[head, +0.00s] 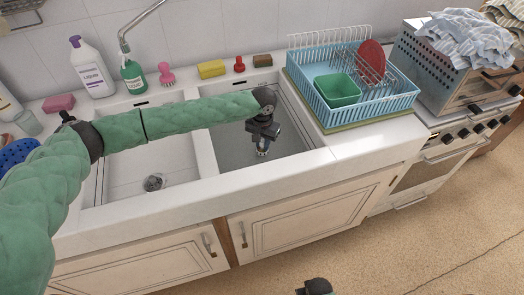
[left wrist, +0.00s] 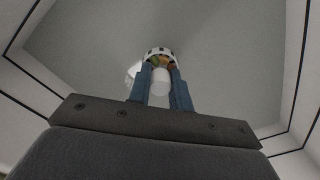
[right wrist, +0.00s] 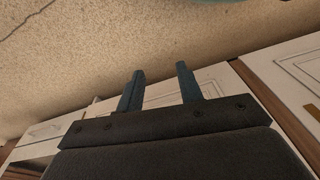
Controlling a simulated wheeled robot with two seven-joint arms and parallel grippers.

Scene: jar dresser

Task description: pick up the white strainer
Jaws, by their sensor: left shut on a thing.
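My left gripper (head: 262,143) reaches down into the right sink basin (head: 225,145). Its two fingers (left wrist: 160,88) are shut on the white strainer (left wrist: 160,80), gripping its pale stem. The strainer's round rim shows beyond the fingertips, with brownish and greenish bits in it. In the head view only a small part of the strainer (head: 262,153) shows under the gripper. I cannot tell whether it is clear of the basin floor. My right gripper (right wrist: 160,83) is open and empty, over the floor in front of the cabinets.
The left basin holds a drain piece (head: 154,182). A blue dish rack (head: 345,105) with a green tub (head: 337,90) and red plate (head: 372,58) stands right of the sink. Bottles (head: 92,68), a tap (head: 124,45) and sponges (head: 211,69) line the back. The basin walls surround my left gripper.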

